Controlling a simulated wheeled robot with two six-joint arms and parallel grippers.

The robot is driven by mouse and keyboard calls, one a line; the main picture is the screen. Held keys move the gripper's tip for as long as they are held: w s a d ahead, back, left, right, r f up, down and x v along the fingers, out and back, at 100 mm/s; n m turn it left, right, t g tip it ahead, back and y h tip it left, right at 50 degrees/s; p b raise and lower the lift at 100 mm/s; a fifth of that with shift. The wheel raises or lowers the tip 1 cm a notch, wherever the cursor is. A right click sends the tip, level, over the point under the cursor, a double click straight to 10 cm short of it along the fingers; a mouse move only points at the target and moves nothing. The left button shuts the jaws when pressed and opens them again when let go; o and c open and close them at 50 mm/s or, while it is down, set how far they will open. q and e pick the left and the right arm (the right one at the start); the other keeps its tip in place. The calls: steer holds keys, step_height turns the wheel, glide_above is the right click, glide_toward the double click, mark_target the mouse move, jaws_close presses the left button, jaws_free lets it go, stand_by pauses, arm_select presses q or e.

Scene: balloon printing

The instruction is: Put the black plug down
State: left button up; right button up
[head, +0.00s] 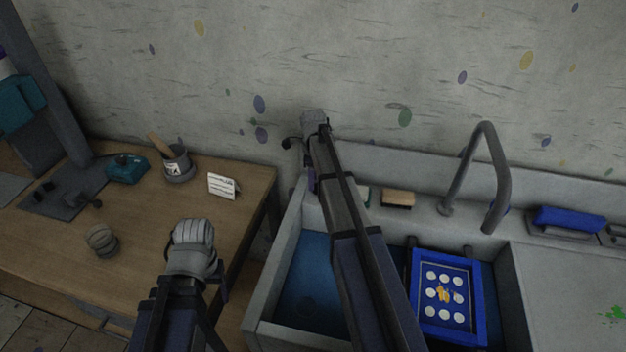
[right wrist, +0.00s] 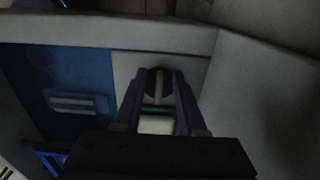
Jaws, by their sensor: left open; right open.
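A dark round thing, likely the black plug (right wrist: 158,88), shows between the fingertips of my right gripper (right wrist: 158,78) in the right wrist view. A paler strip crosses its middle. The fingers stand apart on either side of it, over the pale sink ledge; I cannot tell whether it touches the ledge. In the head view my right gripper (head: 309,182) reaches down at the sink's back left corner, and the plug cannot be made out there. My left gripper (head: 195,245) is open over the wooden table's right part, with nothing visible in it.
The sink (head: 262,330) holds blue water and a blue frame (head: 420,300) with white dots. A tap (head: 487,160), a tan block (head: 398,198) and a blue sponge-like block (head: 568,220) are at the back. The table carries a cup (head: 178,167), white card (head: 222,185) and round pot (head: 101,240).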

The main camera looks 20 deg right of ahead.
steer(key=shift+r, duration=0.1)
step_height(320, 180, up, 12)
steer(key=p, duration=1.2)
steer(key=s+a+n+h, duration=0.1)
steer(key=s+a+n, duration=2.5)
steer(key=n, duration=0.3)
steer(key=shift+s, duration=0.4)
